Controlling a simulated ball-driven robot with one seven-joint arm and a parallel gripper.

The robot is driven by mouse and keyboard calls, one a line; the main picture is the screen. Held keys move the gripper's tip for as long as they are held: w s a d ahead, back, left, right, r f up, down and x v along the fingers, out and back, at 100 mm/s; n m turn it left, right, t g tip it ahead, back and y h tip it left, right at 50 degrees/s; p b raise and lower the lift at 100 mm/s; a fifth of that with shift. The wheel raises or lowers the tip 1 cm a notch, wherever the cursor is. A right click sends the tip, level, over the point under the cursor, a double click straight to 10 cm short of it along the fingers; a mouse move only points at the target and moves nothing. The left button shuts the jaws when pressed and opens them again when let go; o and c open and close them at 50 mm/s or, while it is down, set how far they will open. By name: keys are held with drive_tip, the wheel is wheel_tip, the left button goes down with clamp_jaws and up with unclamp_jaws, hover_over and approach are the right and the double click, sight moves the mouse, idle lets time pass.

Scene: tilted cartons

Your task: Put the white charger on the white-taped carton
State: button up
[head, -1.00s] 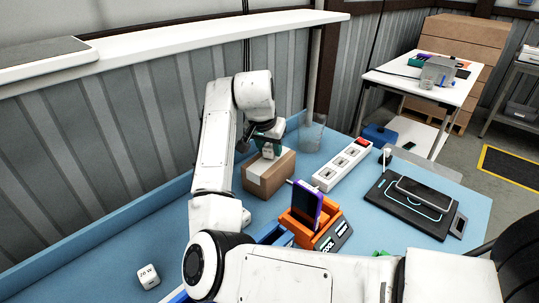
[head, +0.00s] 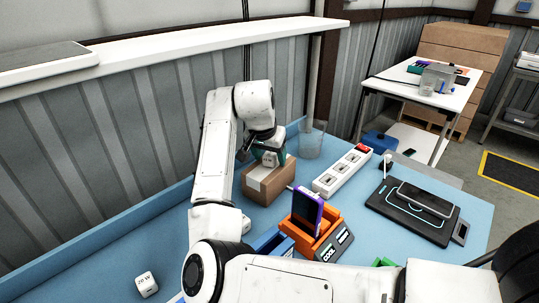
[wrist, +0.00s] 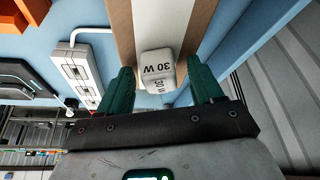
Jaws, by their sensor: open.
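The white charger (wrist: 157,68), marked 30 W, is on top of the brown carton (head: 266,190), over its white tape (wrist: 165,20); it appears to rest there. My gripper (wrist: 160,70) is open, with one teal finger on each side of the charger and a small gap to both. In the head view my gripper (head: 266,152) hangs over the carton and the charger (head: 268,160) shows just under it. Another white cube charger (head: 147,284), which seems marked 20 W, lies on the blue table at the lower left.
A clear cup (head: 311,143) stands behind the carton. A white power strip (head: 342,174) lies right of it. An orange holder (head: 308,235) with a purple phone (head: 307,208) stands in front. A black charging pad (head: 412,212) is at the right. The table's left side is mostly clear.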

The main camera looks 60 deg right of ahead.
drive_tip(key=p+v, duration=0.5)
drive_tip(key=v, duration=0.2)
drive_tip(key=shift+d+p, duration=0.15)
drive_tip(key=shift+p, duration=0.25)
drive_tip(key=shift+a+r+p, duration=0.3)
drive_tip(key=shift+r, duration=0.05)
